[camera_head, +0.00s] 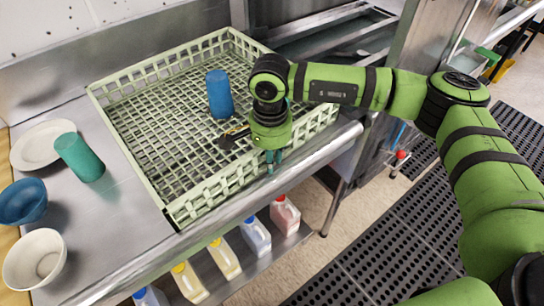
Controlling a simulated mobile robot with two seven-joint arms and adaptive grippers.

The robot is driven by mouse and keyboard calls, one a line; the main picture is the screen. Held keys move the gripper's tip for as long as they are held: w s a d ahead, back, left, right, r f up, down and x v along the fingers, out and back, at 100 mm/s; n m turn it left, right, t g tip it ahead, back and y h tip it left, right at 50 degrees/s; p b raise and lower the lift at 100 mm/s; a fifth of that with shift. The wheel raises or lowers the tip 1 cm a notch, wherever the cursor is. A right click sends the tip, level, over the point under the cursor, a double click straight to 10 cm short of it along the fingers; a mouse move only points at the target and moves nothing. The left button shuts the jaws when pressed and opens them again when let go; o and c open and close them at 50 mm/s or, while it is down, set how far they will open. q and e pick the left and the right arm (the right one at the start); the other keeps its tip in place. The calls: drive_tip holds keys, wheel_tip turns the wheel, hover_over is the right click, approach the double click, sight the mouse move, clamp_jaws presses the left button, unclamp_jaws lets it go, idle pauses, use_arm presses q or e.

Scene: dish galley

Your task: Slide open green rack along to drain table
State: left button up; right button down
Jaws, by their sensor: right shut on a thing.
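The open green rack (165,212) is a pale green lattice tray on the steel counter, its right end close to the machine opening. A blue cup (219,94) stands upright inside it. My right arm comes in from the right, over the rack's near right part. My right gripper (270,160) points down at the rack's near wall and is shut on that wall. The gripper's body hides part of the wall and rack floor. My left gripper is not in view.
Left of the rack on the counter are a white plate (42,144), a teal cup (78,157), a blue bowl (22,202) and a cream bowl (34,259). Several jugs stand on the shelf below (219,283). Dark floor mats (377,258) lie at right.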

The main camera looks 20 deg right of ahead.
drive_tip(key=shift+s+a+f, duration=0.2)
drive_tip(key=shift+s+a, duration=0.45)
drive_tip(key=c, duration=1)
unclamp_jaws()
drive_tip(key=shift+w, duration=0.1)
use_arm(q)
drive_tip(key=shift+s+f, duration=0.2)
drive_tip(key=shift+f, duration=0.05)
use_arm(e)
drive_tip(key=shift+o, duration=0.2)
drive_tip(key=shift+d+r, duration=0.1)
drive_tip(key=shift+w, duration=0.1)
drive_tip(key=shift+r, duration=0.25)
wheel_tip(320, 180, up, 12)
drive_tip(key=shift+f, duration=0.2)
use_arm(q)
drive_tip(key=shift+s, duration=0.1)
use_arm(e)
drive_tip(key=shift+f, duration=0.1)
